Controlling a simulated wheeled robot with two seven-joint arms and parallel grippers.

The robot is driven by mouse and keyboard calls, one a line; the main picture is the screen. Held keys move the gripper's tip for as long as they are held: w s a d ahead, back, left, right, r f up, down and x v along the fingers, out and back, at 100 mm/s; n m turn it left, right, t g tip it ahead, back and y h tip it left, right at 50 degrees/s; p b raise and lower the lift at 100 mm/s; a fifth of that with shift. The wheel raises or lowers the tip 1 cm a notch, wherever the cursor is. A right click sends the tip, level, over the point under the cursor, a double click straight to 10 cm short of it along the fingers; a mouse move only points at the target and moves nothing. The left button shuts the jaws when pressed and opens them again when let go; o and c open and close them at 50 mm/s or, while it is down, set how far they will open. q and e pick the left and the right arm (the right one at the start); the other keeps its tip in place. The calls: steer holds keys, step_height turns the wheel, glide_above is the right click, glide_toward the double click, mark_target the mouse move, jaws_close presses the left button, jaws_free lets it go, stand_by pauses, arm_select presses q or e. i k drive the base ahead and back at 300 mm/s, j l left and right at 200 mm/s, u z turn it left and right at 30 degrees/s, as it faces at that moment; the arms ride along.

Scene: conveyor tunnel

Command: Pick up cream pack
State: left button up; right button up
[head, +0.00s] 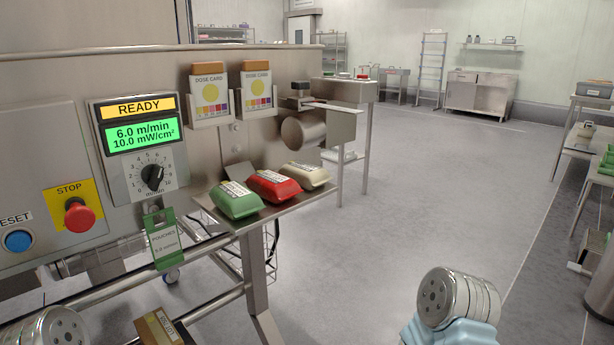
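The cream pack (306,177) lies at the right end of a row of three packs on a small metal shelf (259,214). It has a printed label on top and sits beside the red pack (273,187). The green pack (236,201) is at the left end of the row. Neither of my grippers is in view. Only rounded silver parts of my arms show at the bottom left and bottom right, well apart from the packs.
A control panel has a READY display (139,129), a dial (152,177), a red stop button (79,215) and a blue reset button (18,240). Two dose cards (210,93) hang above the shelf. A green tag (164,240) hangs left of it. The floor (420,190) to the right is clear.

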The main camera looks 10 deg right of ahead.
mark_target(309, 177)
steer(key=i+l+u, duration=0.25)
steer(key=l, duration=0.2)
steer(key=l+u, duration=0.25)
steer(key=l, duration=0.25)
steer(key=i+l+u, duration=0.25)
steer(key=l, duration=0.25)
steer(key=l+u, duration=0.25)
steer(key=l, duration=0.25)
